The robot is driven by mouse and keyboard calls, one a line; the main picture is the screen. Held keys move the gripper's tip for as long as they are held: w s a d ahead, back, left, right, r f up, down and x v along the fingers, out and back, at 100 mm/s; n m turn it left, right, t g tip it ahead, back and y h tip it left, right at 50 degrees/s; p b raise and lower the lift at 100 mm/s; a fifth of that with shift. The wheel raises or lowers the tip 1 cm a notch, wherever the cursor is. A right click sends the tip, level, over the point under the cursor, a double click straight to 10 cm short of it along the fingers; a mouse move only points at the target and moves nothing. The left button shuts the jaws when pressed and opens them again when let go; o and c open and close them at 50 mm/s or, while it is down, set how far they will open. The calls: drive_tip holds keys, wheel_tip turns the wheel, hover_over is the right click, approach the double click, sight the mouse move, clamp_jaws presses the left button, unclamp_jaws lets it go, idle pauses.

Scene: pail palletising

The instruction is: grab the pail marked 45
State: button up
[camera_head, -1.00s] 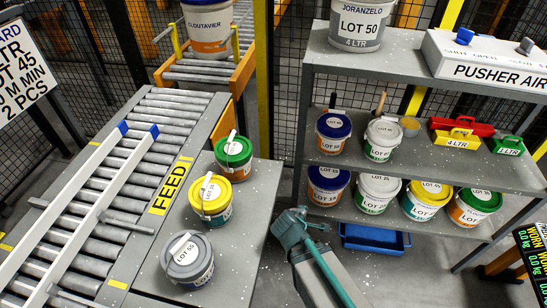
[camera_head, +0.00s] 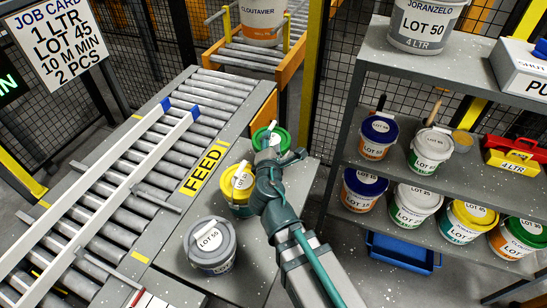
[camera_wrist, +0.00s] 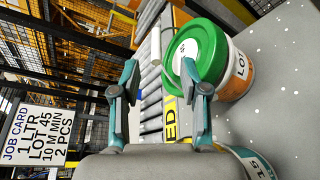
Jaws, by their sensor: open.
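Three pails stand on the table by the conveyor: a green-lidded pail (camera_head: 262,142) at the back, a yellow-lidded pail (camera_head: 238,183) in the middle and a grey-lidded pail (camera_head: 210,245) in front, tagged LOT 50 or similar. I cannot read a clear 45 on any pail. My gripper (camera_head: 281,158) is over the table beside the green-lidded pail and partly hides it. In the wrist view my gripper (camera_wrist: 165,88) is open and empty, with the green-lidded pail (camera_wrist: 235,72) behind its right finger. A pail label ending in 5 (camera_wrist: 257,168) shows at the lower edge.
A roller conveyor (camera_head: 130,178) with white guide rails lies left of the table. A shelf rack (camera_head: 350,138) on the right holds several pails, with a blue bin (camera_head: 402,252) below. A job card (camera_head: 58,40) reads 1 LTR, LOT 45, 2 PCS.

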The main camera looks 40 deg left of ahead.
sight(271, 126)
drive_tip(key=x, duration=0.3)
drive_tip(key=shift+w+a, duration=0.15)
drive_tip(key=shift+w, duration=0.05)
drive_tip(key=shift+a+p+x, duration=0.2)
drive_tip(key=shift+p+x, duration=1)
drive_tip(key=shift+x, duration=1.4)
drive_tip(key=shift+s, duration=0.2)
clamp_jaws()
